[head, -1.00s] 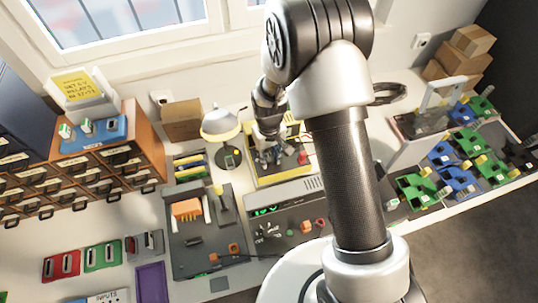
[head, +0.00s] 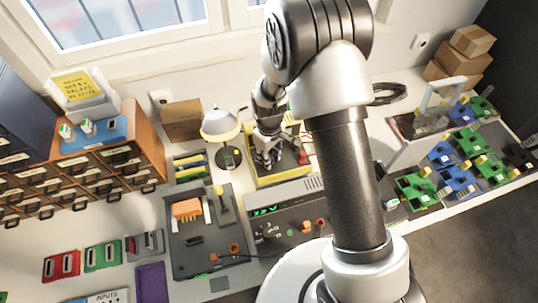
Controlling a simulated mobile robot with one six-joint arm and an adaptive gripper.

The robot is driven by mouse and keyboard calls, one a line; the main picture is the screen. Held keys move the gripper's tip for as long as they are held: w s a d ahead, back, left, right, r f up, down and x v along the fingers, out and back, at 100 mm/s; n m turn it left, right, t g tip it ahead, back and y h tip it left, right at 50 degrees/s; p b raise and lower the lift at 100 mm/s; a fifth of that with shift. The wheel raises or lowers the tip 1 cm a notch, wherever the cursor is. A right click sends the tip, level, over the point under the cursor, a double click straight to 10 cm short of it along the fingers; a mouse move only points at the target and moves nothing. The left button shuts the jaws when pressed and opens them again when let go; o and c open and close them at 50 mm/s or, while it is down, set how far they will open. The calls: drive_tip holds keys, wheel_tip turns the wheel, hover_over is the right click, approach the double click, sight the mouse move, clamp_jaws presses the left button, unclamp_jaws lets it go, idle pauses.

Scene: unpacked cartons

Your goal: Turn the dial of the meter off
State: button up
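The meter (head: 291,190) appears to be the long grey bench unit with a lit green display (head: 265,211) and a dark front. A dark round dial (head: 268,232) with white marks around it sits on the front, below the display. The dial's exact pointer position is too small to read. My arm covers the right part of the unit. My gripper (head: 269,163) hangs behind the meter, over a yellow-edged tray, apart from the dial. Its fingers are small and blurred, so I cannot tell whether they are open or shut.
The yellow-edged tray (head: 262,183) stands behind the meter, beside a desk lamp (head: 221,126). A dark board with an orange block (head: 187,209) lies left of the meter. A dark cable runs between them. Green and blue parts (head: 466,142) fill the right side.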

drive_tip(key=n, duration=0.3)
drive_tip(key=shift+n, duration=2.1)
drive_tip(key=o, duration=1.1)
wheel_tip(320, 180, up, 12)
